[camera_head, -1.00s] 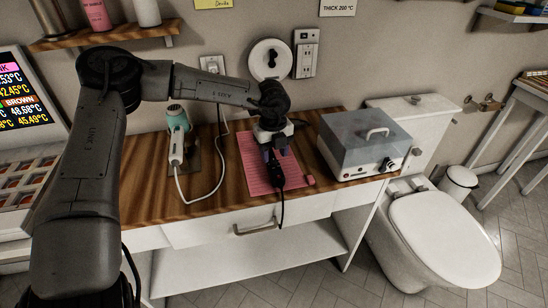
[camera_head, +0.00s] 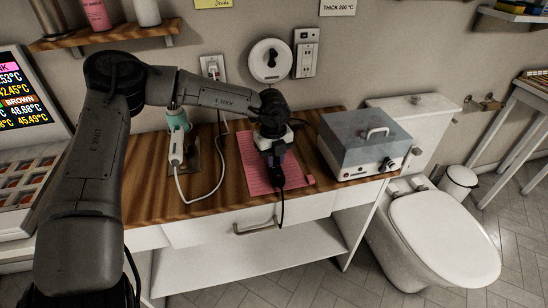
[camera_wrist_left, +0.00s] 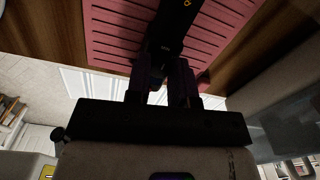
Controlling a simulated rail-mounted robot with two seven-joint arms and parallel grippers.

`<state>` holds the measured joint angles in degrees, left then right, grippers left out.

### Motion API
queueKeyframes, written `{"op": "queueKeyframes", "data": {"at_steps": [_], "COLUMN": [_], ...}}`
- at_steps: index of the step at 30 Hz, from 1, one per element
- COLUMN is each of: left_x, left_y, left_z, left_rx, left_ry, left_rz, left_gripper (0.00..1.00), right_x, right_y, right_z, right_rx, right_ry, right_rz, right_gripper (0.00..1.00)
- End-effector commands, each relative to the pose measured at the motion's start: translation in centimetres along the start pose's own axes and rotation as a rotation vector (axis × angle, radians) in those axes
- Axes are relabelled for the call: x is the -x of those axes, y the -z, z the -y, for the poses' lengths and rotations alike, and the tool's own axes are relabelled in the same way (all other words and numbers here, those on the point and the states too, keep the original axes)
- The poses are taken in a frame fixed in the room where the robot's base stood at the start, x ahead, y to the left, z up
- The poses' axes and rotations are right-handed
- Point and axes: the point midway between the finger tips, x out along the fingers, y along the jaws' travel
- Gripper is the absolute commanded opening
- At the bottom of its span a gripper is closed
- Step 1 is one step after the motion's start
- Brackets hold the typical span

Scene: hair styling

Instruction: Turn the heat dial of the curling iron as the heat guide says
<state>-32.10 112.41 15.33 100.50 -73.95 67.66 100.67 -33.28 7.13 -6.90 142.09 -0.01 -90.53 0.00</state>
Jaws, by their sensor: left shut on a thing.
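The black curling iron (camera_head: 277,181) lies on a pink ribbed mat (camera_head: 254,179) on the wooden counter, its cord hanging over the front edge. My left gripper (camera_head: 272,157) comes down over it from above. In the left wrist view my left gripper's fingers (camera_wrist_left: 163,82) are closed at the dark iron (camera_wrist_left: 174,26), which has small yellow marks. The fingers and the dark picture hide the heat dial and its setting. A wall card (camera_head: 338,8) reads "THICK 200 °C". My right gripper is not in view.
A grey-lidded box (camera_head: 362,142) with knobs stands right of the mat. A teal and white hair dryer (camera_head: 177,140) with a white cord is on the left. A temperature screen (camera_head: 18,98) is at far left. Wall outlets and a round white holder (camera_head: 270,60) are behind.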

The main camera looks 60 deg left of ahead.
Motion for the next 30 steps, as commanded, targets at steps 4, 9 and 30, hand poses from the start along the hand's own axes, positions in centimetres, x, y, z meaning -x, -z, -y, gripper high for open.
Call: {"op": "queueKeyframes", "data": {"at_steps": [4,9,30], "left_x": [0.0,-0.3,0.0], "left_y": [0.0,0.0,-0.1], "left_z": [0.0,0.0,0.0], "left_rx": [0.000,-0.036,-0.267], "left_ry": [0.000,0.002,0.000], "left_rz": [0.000,0.001,-0.006], "left_gripper": [0.01,0.00,0.24], "right_x": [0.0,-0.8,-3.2], "right_y": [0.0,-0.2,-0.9], "right_z": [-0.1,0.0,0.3], "right_rx": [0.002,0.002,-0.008], "right_ry": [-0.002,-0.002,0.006], "right_rz": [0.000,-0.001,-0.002], "right_gripper": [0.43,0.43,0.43]}}
